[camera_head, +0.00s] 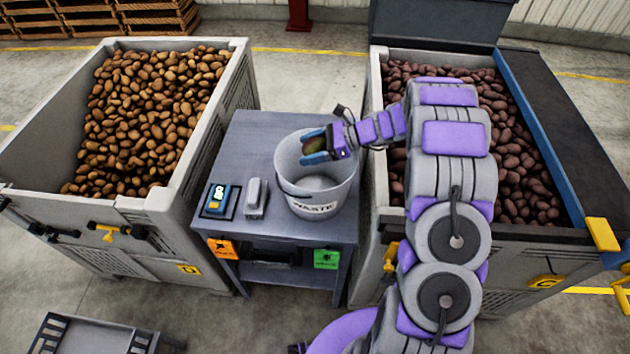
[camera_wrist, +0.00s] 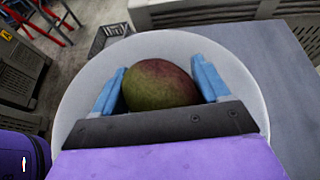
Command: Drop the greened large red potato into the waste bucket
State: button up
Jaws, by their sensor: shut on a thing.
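My gripper (camera_head: 316,151) is shut on the potato (camera_head: 316,146), holding it over the mouth of the white waste bucket (camera_head: 320,199). The bucket is marked WASTE and stands upright on the grey table. In the wrist view the potato (camera_wrist: 160,85) is reddish on the upper right and green on the lower left. It sits between the blue fingers of my gripper (camera_wrist: 160,86). The bucket's pale rim (camera_wrist: 80,95) surrounds it in that view. Only part of the bucket's floor shows in the head view, and it looks empty there.
The grey table (camera_head: 262,140) stands between a crate of brown potatoes (camera_head: 150,205) and a crate of red potatoes (camera_head: 375,100). A blue device (camera_head: 218,200) and a grey device (camera_head: 256,197) lie left of the bucket. The table's back left is clear.

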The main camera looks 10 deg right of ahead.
jog(key=shift+f, duration=0.35)
jog(key=o, duration=1.1)
jog(key=shift+o, duration=0.2)
jog(key=p+v, duration=0.3)
jog(key=v, duration=1.4)
jog(key=shift+d, duration=0.3)
